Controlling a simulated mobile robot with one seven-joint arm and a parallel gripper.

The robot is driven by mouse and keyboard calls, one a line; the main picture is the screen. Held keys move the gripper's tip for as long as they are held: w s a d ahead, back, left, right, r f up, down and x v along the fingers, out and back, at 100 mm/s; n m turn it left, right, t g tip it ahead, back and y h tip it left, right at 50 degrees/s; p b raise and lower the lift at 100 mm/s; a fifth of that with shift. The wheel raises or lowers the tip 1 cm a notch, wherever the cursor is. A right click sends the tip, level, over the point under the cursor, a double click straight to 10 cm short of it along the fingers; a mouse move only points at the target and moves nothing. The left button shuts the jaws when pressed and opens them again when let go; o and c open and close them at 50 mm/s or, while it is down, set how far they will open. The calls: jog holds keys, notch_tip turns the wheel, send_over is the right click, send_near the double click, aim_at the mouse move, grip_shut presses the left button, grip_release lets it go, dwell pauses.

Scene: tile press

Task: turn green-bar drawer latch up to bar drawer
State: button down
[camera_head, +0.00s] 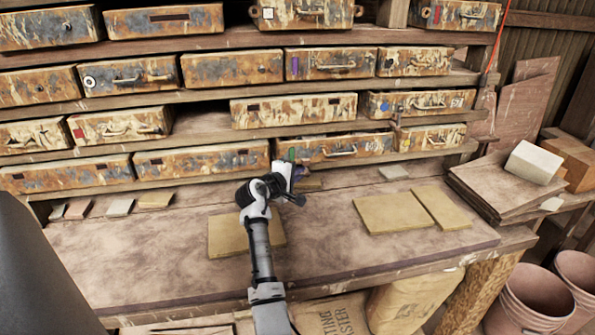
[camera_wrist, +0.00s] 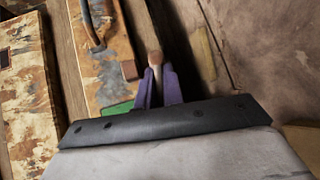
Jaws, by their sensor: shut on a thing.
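The green-bar drawer (camera_head: 345,147) is a rust-stained box low in the rack, with a green bar (camera_head: 292,155) near its left end. In the wrist view, the drawer (camera_wrist: 105,60) shows with its dark handle (camera_wrist: 92,28) and the green bar (camera_wrist: 118,108) beside my fingers. My gripper (camera_head: 297,170) is at the drawer's lower left. In the wrist view, my gripper (camera_wrist: 158,76) has its purple fingers closed on a small round-ended tan piece, which appears to be the latch (camera_wrist: 155,59). Its exact angle is hard to tell, and the head view hides it behind my gripper.
Other stained drawers (camera_head: 203,160) fill the shelves. Tan tiles (camera_head: 393,212) lie on the workbench (camera_head: 340,255), one under my arm. Boards with a pale block (camera_head: 534,162) are stacked at the right. Buckets (camera_head: 535,300) stand on the floor. The bench's front middle is mostly clear.

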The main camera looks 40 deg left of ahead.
jog(key=shift+r+g+p, duration=0.3)
jog(key=shift+r, duration=0.05)
jog(key=shift+f+m+g, duration=0.2)
jog(key=shift+m+g, duration=0.1)
jog(key=shift+m, duration=0.1)
jog(key=c, duration=1.8)
grip_release()
